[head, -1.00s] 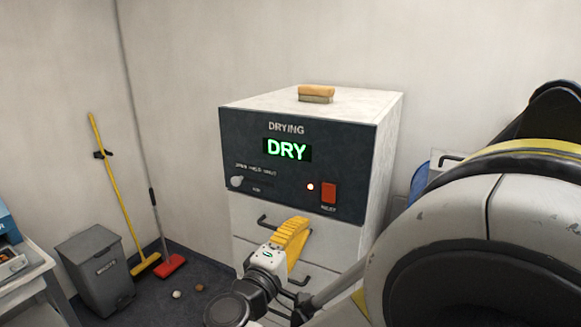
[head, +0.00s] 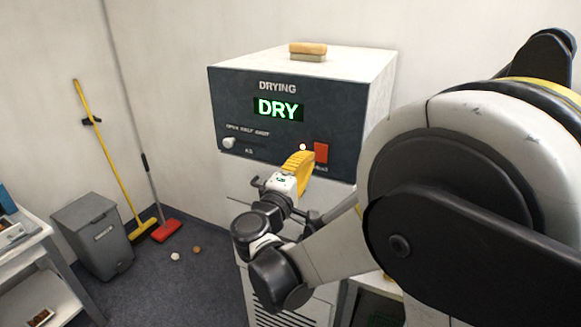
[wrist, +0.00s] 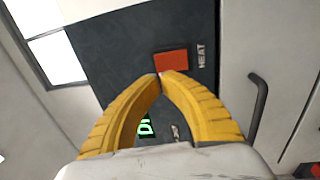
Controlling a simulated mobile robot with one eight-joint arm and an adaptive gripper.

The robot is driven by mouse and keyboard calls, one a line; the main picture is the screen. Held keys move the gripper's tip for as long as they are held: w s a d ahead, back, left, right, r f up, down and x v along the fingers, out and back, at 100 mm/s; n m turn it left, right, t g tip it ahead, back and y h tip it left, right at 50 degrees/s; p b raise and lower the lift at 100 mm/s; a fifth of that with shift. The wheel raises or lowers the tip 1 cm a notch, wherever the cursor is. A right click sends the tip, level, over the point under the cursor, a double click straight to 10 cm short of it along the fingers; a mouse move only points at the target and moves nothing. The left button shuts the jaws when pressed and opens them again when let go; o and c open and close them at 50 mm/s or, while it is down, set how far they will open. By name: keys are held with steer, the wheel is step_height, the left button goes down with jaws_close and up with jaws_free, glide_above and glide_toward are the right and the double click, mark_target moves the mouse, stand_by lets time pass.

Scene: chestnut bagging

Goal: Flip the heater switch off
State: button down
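The heater switch (head: 321,152) is an orange-red rocker at the lower right of the dryer's dark panel (head: 232,108). The switch also shows in the wrist view (wrist: 171,61), beside the word HEAT. My gripper (head: 306,157) has yellow ribbed fingers and is just left of and below the switch in the head view. A small lit lamp (head: 303,147) sits left of the switch, and the display (head: 278,109) reads DRY in green.
A pale knob (head: 229,143) is at the panel's left. A brush-like block (head: 308,51) lies on the dryer top. A drawer handle (wrist: 258,106) juts out below the panel. A grey bin (head: 92,235), broom (head: 107,150) and side table (head: 22,255) stand left.

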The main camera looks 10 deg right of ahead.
mark_target(317, 146)
steer(key=x, duration=0.4)
steer(key=shift+w+d, duration=0.3)
steer(key=shift+w+d+r, duration=0.15)
steer(key=shift+w+d, duration=0.15)
steer(key=shift+w, duration=0.05)
steer(key=shift+a, duration=0.1)
steer(key=shift+s, duration=0.1)
